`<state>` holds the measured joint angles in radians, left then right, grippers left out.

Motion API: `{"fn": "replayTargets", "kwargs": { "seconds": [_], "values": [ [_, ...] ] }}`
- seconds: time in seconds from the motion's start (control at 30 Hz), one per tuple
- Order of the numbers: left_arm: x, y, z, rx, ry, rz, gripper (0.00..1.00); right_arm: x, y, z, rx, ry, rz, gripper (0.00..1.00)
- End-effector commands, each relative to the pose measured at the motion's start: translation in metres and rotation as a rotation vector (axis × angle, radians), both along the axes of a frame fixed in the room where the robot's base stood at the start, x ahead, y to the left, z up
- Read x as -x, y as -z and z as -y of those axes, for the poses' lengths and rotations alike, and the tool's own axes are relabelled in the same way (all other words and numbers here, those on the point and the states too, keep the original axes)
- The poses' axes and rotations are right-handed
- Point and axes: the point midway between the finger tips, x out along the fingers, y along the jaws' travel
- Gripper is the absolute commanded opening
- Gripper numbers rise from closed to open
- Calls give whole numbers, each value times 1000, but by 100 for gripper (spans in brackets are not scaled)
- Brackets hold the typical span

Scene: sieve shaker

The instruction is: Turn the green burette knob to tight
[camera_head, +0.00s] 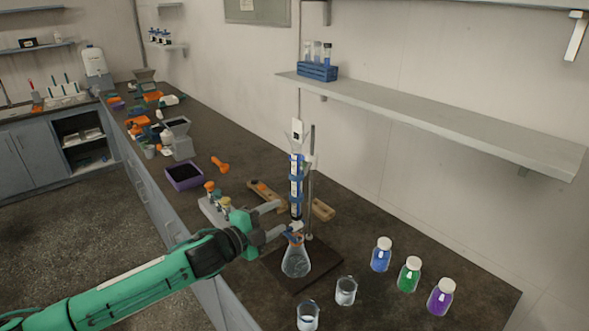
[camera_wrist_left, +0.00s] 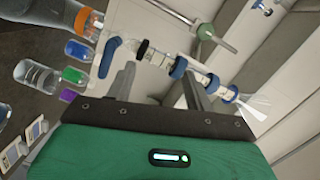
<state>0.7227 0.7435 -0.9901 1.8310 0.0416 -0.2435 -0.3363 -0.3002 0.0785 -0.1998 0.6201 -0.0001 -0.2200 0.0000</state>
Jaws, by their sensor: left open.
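The burette (camera_head: 296,187) stands upright, clamped to a metal stand (camera_head: 311,170) on the dark bench. It has blue bands, and a small blue part sits near its lower end. My left gripper (camera_head: 284,217) is open beside the lower burette. In the left wrist view, the burette (camera_wrist_left: 160,59) crosses the picture beyond the two spread fingers (camera_wrist_left: 159,70); contact cannot be told. I cannot tell which is the burette knob. My right gripper is out of view.
An orange-collared flask (camera_head: 296,263) stands below the burette. Two glass beakers (camera_head: 346,291) (camera_head: 308,316) stand in front, with blue (camera_head: 381,256), green (camera_head: 409,275) and purple (camera_head: 440,298) bottles to the right. A wall shelf (camera_head: 430,115) hangs behind.

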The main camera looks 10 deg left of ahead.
Motion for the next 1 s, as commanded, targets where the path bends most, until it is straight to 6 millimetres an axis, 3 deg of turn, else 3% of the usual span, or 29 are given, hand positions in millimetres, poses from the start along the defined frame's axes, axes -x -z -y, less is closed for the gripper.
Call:
{"fn": "replayTargets", "kwargs": {
  "seconds": [0.2, 0.47, 0.67, 1.0],
  "values": [
    [-31, -39, -36, -114, 70, 157, 53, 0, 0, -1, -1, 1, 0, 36],
    [-44, -61, -58, -173, 107, 237, 53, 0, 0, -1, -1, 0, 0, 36],
    [-54, -64, -51, -176, 111, 241, 53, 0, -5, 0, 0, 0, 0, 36],
    [-93, -65, -10, -174, 110, 240, 53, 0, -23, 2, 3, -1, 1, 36]
  ]
}}
